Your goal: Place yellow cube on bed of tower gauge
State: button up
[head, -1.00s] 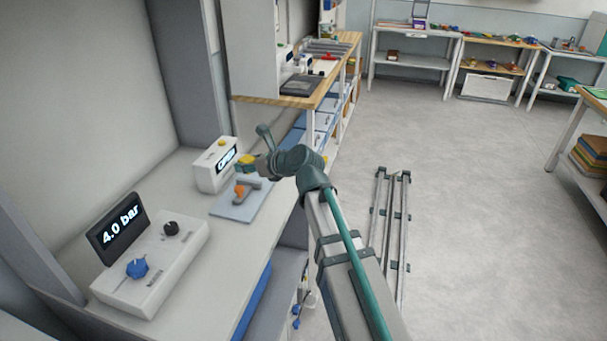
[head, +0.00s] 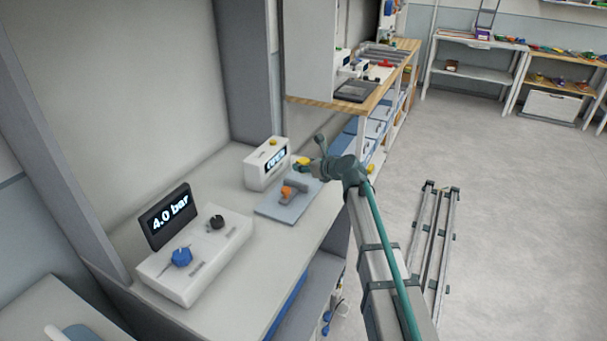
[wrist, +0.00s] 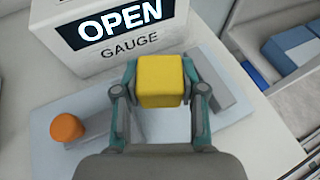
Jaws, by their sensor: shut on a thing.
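My gripper (wrist: 160,85) is shut on the yellow cube (wrist: 161,78), with one finger on each side of it. In the head view the cube (head: 302,161) is at the tip of my arm, just right of the white gauge box (head: 262,171). The box's lit display (wrist: 115,20) reads OPEN above the word GAUGE. In the wrist view the cube is in front of the box and over the pale blue plate (wrist: 42,160). An orange knob (wrist: 67,127) is at the plate's left and a grey block (wrist: 222,85) at its right. The cube hides what lies directly below it.
A white control box (head: 190,262) with blue and black knobs and a 4.0 bar display (head: 170,216) stands nearer on the bench (head: 245,305). The bench's right edge is close to the plate. A wooden-topped table (head: 318,103) stands behind.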

aim_at(303, 180)
jog(key=shift+w+a+f, duration=0.15)
jog(key=shift+w+f, duration=0.4)
jog(key=shift+f, duration=0.05)
jog(key=shift+w+f+p, duration=0.15)
jog(key=shift+f+p, duration=0.15)
jog(key=shift+f, duration=1.5)
jog(key=shift+f, duration=0.1)
jog(key=o, duration=0.5)
jog(key=b+v, duration=0.1)
jog(key=v, duration=1.1)
jog(key=shift+r, duration=0.2)
